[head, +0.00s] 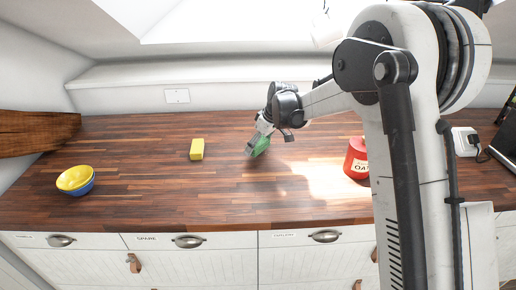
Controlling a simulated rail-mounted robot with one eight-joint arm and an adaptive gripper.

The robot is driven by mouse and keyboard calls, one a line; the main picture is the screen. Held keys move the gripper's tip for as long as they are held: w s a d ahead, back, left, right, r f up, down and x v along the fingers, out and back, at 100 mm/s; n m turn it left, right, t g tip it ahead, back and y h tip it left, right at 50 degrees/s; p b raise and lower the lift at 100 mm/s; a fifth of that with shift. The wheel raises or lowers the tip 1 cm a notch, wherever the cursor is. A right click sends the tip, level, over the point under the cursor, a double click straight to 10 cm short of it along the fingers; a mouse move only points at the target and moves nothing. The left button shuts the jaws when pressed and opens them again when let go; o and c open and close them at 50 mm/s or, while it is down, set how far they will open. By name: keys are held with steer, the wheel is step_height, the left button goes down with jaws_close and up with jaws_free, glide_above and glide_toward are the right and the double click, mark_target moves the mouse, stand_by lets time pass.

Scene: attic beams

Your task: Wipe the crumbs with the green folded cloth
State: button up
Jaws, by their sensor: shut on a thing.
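The green folded cloth (262,146) is at the tip of my gripper (255,147), near the middle of the wooden counter. My gripper is shut on it, tilted down to the left. The cloth is low, at or just above the counter; I cannot tell whether it touches. The gripper hides part of the cloth. I cannot make out any crumbs on the counter at this size.
On the wooden counter (130,150), a yellow block (197,149) stands left of my gripper. A red canister (356,158) stands right, partly behind my arm. The counter's front middle is clear.

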steer(key=shift+w+a+r+p, duration=0.15)
steer(key=shift+r+p, duration=0.15)
steer(key=shift+r, duration=0.45)
steer(key=shift+r+p, duration=0.65)
steer(key=shift+r, duration=1.15)
